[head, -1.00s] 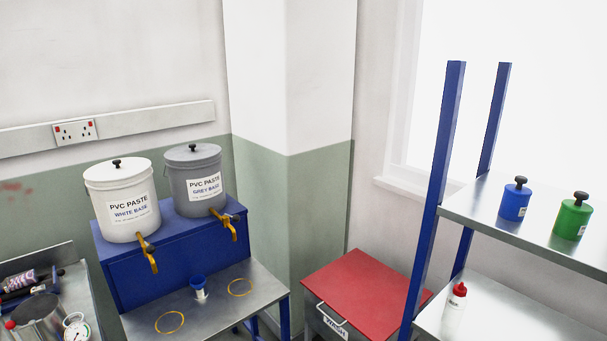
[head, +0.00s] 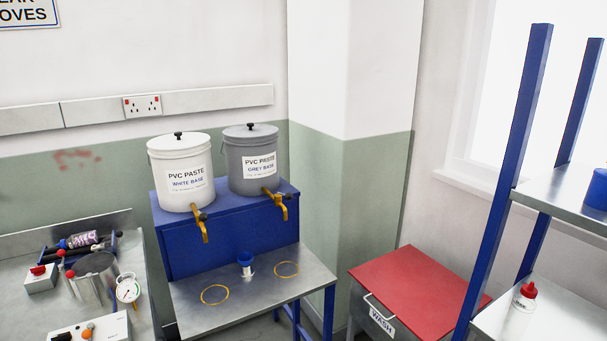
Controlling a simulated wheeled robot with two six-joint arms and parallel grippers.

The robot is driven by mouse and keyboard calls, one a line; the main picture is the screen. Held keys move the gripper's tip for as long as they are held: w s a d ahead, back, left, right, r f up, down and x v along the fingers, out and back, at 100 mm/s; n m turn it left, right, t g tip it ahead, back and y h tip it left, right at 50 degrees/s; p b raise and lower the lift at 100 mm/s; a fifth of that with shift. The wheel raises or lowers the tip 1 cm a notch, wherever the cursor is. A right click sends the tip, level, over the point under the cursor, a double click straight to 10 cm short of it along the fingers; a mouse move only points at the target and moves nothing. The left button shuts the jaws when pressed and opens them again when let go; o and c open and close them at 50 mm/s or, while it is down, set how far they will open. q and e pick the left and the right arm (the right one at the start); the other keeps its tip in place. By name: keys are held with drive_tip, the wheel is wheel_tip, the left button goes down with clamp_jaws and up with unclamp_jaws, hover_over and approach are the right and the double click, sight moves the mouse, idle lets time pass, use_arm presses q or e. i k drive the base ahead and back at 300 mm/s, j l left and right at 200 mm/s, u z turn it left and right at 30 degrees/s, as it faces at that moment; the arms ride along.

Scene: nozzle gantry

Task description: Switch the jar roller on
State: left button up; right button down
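The jar roller (head: 62,254), with dark rollers and blue end pieces, stands at the back of the metal bench at the left. A jar with a purple and white label (head: 82,240) lies on its side on it. A small light grey box with a red switch or button (head: 40,272) sits just in front of the roller, at its left. I cannot tell whether the roller is turning or what the switch position is. Neither of my grippers is in view.
A metal pot (head: 95,280) with a dial gauge (head: 128,289) stands right of the switch box. A control box with knobs (head: 92,330) is cut off at the lower edge. White (head: 182,175) and grey (head: 250,165) paste buckets stand on a blue stand. A red-lidded bin (head: 420,290) is at right.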

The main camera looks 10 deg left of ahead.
sight(38, 271)
drive_tip(key=u, duration=1.15)
